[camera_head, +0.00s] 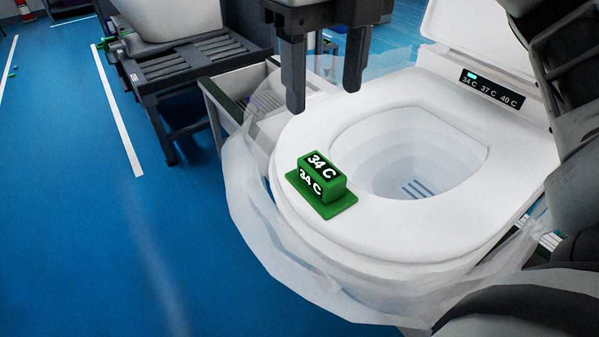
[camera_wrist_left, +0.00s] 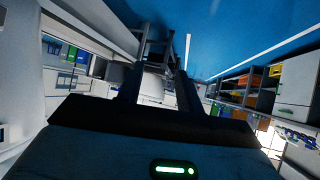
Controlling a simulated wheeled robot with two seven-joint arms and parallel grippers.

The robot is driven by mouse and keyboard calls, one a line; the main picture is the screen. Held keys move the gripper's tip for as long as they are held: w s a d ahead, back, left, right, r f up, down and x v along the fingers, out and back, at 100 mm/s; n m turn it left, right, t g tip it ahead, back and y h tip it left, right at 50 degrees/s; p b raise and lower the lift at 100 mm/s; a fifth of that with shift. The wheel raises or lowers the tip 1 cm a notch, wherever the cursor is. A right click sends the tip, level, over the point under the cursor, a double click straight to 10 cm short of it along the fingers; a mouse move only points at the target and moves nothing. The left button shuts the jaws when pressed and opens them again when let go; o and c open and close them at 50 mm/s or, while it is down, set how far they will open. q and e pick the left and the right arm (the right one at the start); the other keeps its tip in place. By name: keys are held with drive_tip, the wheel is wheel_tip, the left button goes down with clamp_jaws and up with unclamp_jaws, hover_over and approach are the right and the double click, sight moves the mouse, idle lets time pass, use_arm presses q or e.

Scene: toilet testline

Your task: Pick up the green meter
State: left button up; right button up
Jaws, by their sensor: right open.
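The green meter (camera_head: 322,178) is a small green block on a flat green base, marked "34 C" on its top and front. It sits on the front left part of the white toilet seat (camera_head: 440,226). My right gripper (camera_head: 324,97) is open and empty, its two dark fingers pointing down above and behind the meter, apart from it. My left gripper does not show in the head view. In the left wrist view my left gripper (camera_wrist_left: 158,82) has its two dark fingers apart with nothing seen between them.
The toilet bowl opening (camera_head: 410,150) lies just right of the meter. A display strip (camera_head: 491,88) with several temperatures is on the raised part behind. Clear plastic wrap (camera_head: 262,215) hangs around the toilet. A grey rack (camera_head: 185,70) stands at the back left. Blue floor (camera_head: 90,220) is open at left.

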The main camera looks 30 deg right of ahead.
hover_over(322, 167)
wheel_tip(322, 167, down, 8)
drive_tip(key=shift+a+r, duration=0.1)
drive_tip(key=shift+r, duration=0.15)
drive_tip(key=shift+f, duration=2.8)
drive_tip(key=c, duration=0.8)
drive_tip(key=shift+r, duration=0.1)
